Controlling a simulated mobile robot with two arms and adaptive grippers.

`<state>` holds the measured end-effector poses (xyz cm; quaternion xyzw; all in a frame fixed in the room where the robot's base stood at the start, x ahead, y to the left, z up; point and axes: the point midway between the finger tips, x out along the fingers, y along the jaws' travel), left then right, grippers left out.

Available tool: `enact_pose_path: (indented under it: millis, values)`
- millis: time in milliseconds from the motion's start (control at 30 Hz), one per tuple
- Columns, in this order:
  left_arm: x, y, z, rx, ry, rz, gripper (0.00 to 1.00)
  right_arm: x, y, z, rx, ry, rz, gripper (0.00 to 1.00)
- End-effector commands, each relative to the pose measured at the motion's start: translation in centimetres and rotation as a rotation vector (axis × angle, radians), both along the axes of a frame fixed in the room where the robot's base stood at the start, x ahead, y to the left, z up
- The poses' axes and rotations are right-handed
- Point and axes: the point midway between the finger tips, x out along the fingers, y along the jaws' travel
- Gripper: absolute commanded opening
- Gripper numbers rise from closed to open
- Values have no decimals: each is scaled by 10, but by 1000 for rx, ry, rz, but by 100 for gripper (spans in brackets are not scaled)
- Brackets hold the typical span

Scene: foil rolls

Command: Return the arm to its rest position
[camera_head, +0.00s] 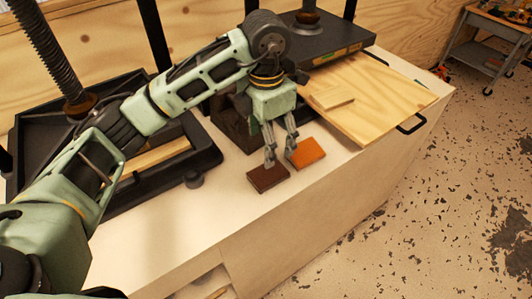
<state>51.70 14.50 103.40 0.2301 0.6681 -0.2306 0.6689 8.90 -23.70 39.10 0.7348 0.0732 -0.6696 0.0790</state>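My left arm reaches in from the left across the workbench (165,235). Its gripper (281,157) points down with its two fingers apart and nothing seen between them. One fingertip overlaps the back edge of a dark brown block (268,179) in the view, and the other is by the left edge of an orange block (308,153). I cannot tell whether the fingers touch either block. Both blocks lie flat on the bench top. My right gripper is not in view.
A black press frame (205,150) with a threaded screw stands at the left, and another black plate (335,42) is at the back. A wooden board (385,95) with black handles holds a small wooden piece (332,97). A cart (490,45) stands far right. Bench front is clear.

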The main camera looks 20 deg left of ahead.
Motion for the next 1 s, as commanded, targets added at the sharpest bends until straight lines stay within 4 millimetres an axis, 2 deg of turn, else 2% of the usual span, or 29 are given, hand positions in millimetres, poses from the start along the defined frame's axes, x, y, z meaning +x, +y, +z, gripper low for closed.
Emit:
enact_pose_path:
  millis: [133,633,1000]
  values:
    - [0,0,6,1,0,0,71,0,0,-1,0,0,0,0]
    - [0,0,8,1,1,1,71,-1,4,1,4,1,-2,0]
    - [0,0,67,1,1,1,71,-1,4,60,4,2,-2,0]
